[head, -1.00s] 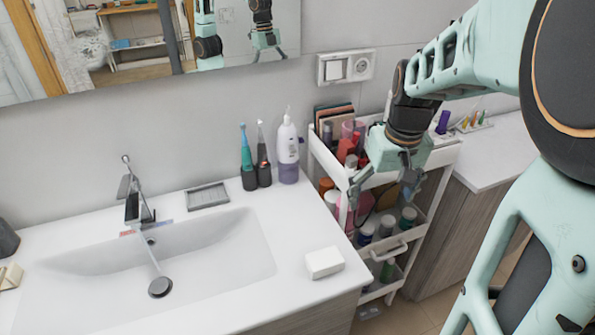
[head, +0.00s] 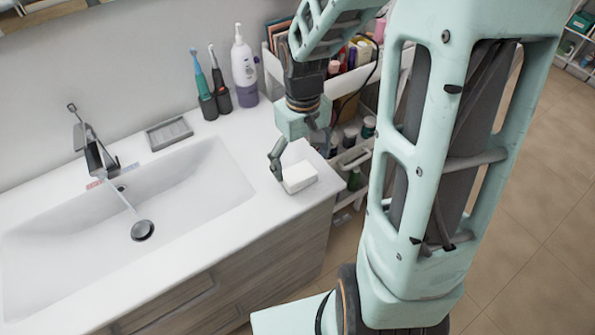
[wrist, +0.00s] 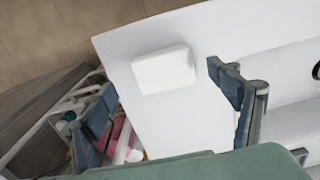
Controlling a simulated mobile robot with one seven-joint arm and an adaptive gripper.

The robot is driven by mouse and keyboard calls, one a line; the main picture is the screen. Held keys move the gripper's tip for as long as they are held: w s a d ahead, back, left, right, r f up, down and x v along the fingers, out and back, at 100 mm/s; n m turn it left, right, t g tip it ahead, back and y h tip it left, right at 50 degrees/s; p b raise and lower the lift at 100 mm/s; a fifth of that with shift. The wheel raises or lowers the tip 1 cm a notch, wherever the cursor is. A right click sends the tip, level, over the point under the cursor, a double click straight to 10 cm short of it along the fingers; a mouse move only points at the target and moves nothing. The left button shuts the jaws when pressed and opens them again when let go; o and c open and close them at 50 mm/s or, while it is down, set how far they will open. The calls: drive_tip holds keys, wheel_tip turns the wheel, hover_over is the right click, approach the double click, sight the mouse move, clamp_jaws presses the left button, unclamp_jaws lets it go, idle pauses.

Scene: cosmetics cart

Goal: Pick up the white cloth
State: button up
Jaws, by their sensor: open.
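The white cloth (head: 300,177) is a small folded block lying on the white counter near its front right corner. It also shows in the wrist view (wrist: 164,69), upper centre, in full. My gripper (head: 293,165) is low over the counter, right by the cloth. In the head view one finger shows at the cloth's left side, and the other finger is hard to make out. In the wrist view my gripper (wrist: 165,112) has its two fingers wide apart with nothing between them. The cloth is just beyond the fingertips, and I cannot tell whether they touch it.
The sink basin (head: 130,225) with its faucet (head: 92,145) is to the left. Two electric toothbrushes (head: 210,90) and a white bottle (head: 244,75) stand at the wall. A white cart (head: 350,165) full of cosmetics is right beside the counter. The soap dish (head: 169,133) lies behind the basin.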

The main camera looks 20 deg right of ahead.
sight(300, 174)
drive_tip(key=shift+s+a+f, duration=0.1)
drive_tip(key=shift+f, duration=1.1)
drive_tip(key=shift+a+f, duration=0.1)
drive_tip(key=shift+f, duration=1.05)
drive_tip(key=shift+c, duration=0.7)
drive_tip(key=c, duration=1)
